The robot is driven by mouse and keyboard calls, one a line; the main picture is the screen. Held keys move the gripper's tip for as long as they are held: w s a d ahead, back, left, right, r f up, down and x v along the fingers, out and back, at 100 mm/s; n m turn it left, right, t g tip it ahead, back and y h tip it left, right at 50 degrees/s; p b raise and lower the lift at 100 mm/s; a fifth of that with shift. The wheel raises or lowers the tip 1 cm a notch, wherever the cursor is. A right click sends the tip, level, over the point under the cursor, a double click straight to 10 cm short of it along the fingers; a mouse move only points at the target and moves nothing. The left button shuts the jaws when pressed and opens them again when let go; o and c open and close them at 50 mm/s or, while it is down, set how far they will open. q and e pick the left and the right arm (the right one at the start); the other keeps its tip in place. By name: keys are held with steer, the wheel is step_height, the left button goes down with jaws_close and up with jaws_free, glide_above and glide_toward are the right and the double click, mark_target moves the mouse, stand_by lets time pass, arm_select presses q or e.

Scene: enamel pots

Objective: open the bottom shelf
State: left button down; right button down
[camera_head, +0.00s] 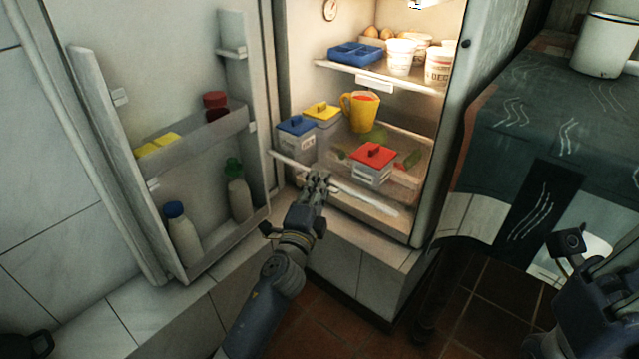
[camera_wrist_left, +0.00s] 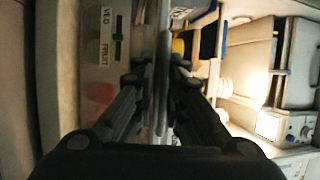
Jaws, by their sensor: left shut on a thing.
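The fridge stands open. Its bottom shelf is a pale panel with a long white front edge (camera_head: 362,199), above a clear drawer. Grey boxes with blue and yellow lids, a yellow mug and a red-lidded box stand on or over this shelf. My left gripper (camera_head: 318,180) is at the left-middle part of that front edge, shut on it. In the left wrist view the fingers (camera_wrist_left: 160,78) close on a thin pale bar, the shelf edge. Part of my right wrist and gripper (camera_head: 600,285) shows at the lower right; its fingertips are not clear.
The fridge door (camera_head: 190,80) is swung wide to the left, with bottles and jars in its racks. An upper shelf (camera_head: 375,72) holds a blue tray, eggs and white cups. A dark cloth-covered counter (camera_head: 540,110) is at right. Tiled floor lies below.

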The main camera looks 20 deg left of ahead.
arm_select(q)
steer(key=shift+r, duration=0.45)
steer(key=c, duration=1.8)
jaws_free()
steer(key=shift+f, duration=0.1)
steer(key=shift+s+f, duration=0.15)
steer(key=s, duration=0.4)
steer(key=s+f, duration=0.1)
steer(key=s, duration=0.6)
steer(key=shift+s+d+f, duration=0.3)
steer(key=shift+f, duration=0.1)
